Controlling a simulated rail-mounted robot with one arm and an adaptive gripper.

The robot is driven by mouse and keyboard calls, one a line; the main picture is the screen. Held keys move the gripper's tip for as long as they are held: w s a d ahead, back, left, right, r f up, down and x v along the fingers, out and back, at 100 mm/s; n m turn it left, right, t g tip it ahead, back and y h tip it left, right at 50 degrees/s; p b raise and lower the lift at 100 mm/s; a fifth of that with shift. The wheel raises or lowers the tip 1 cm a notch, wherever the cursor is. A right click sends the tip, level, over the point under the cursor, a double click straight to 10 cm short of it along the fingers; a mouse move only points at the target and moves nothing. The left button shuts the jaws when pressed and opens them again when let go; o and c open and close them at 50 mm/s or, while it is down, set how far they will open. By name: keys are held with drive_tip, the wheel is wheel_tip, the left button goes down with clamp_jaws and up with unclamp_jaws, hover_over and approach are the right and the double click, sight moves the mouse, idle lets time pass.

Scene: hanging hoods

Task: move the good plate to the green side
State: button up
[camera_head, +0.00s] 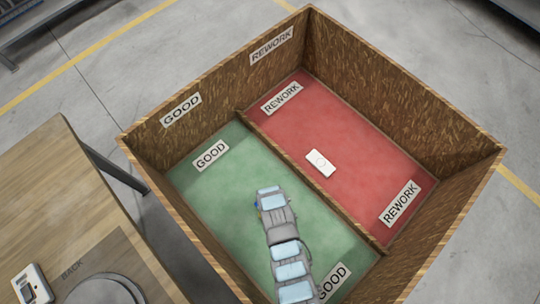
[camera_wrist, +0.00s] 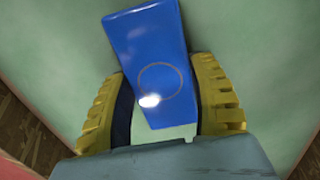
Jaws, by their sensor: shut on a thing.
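A blue plate (camera_wrist: 146,42) with a thin ring mark sits between the yellow fingers of my gripper (camera_wrist: 161,78) in the wrist view. The fingers are shut on its two long sides, and its far end sticks out beyond them. Green floor lies behind it. In the head view my arm reaches into the green side (camera_head: 209,193) of the wooden box, labelled GOOD. There my wrist hides nearly all of the gripper and plate. I cannot tell whether the plate touches the green floor. A white plate (camera_head: 320,162) with a ring mark lies on the red side (camera_head: 345,138), labelled REWORK.
A low divider (camera_head: 300,173) parts the green and red sides. High wooden walls (camera_head: 405,95) surround both. A wooden table (camera_head: 55,190) stands at the left, with a small white device (camera_head: 33,284) and a round grey object (camera_head: 105,291). Much of the green floor is clear.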

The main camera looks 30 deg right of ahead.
drive_tip(key=shift+f, duration=0.35)
drive_tip(key=o, duration=1.3)
drive_tip(key=shift+w+r, duration=0.1)
drive_tip(key=shift+r, duration=0.3)
wheel_tip(320, 180, up, 11)
